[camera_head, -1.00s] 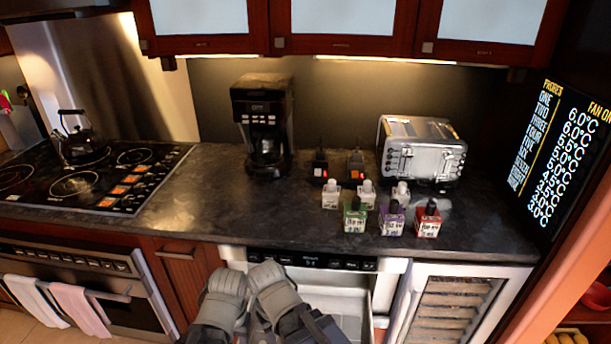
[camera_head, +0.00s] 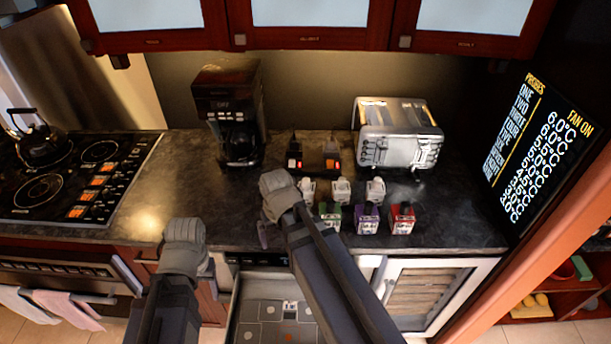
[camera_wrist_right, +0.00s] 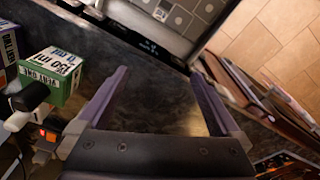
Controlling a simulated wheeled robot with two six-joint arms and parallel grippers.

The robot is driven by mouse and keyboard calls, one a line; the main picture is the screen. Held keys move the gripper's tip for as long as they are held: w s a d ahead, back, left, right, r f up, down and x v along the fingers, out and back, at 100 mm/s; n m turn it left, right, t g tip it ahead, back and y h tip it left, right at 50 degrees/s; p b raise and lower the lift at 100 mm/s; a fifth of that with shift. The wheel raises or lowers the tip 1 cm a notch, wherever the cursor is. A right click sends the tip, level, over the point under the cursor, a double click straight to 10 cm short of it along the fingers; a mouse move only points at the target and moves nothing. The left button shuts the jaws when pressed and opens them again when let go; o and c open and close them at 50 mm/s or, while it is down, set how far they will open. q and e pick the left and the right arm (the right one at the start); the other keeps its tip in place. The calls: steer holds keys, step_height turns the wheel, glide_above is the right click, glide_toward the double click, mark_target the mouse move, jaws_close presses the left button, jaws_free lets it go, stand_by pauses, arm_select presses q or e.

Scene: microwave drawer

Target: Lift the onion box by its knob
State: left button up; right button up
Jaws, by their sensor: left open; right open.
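Three small boxes with dark knobs stand in a front row on the counter: a green one (camera_head: 330,214), a purple one (camera_head: 367,222) and a red one (camera_head: 402,222). I cannot read which is the onion box. The green box also shows at the left of the right wrist view (camera_wrist_right: 50,75). My right gripper (camera_head: 263,236) is over the counter, left of the green box, apart from it. Its fingers (camera_wrist_right: 160,78) are open and empty. My left gripper (camera_head: 185,245) is at the counter's front edge, further left; its fingers are mostly hidden.
Several white-topped containers (camera_head: 341,190) stand behind the boxes. A toaster (camera_head: 397,135) and a coffee maker (camera_head: 230,115) stand further back. An open drawer (camera_head: 262,328) is below the counter, under my right arm. The counter (camera_head: 190,180) left of the coffee maker is clear.

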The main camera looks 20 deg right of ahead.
mark_target(308, 179)
steer(key=w+d+r+m+t, duration=0.1)
steer(key=w+d, duration=0.4)
steer(key=w+d+r+m+t, duration=0.1)
steer(key=w+d, duration=0.4)
steer(key=d, duration=0.1)
steer(key=w+d+r+m+t+h, duration=0.1)
steer(key=w+d, duration=0.4)
steer(key=w, duration=0.1)
steer(key=shift+d, duration=0.15)
steer(key=b+x, duration=0.7)
steer(key=shift+s+a+f, duration=0.25)
steer(key=shift+a, duration=0.05)
steer(key=shift+w+f+b, duration=0.2)
steer(key=shift+f+b, duration=0.2)
steer(key=shift+b, duration=0.05)
arm_select(q)
step_height(308, 179, down, 6)
arm_select(e)
steer(key=shift+r, duration=0.1)
steer(key=shift+c, duration=0.4)
steer(key=c, duration=1.3)
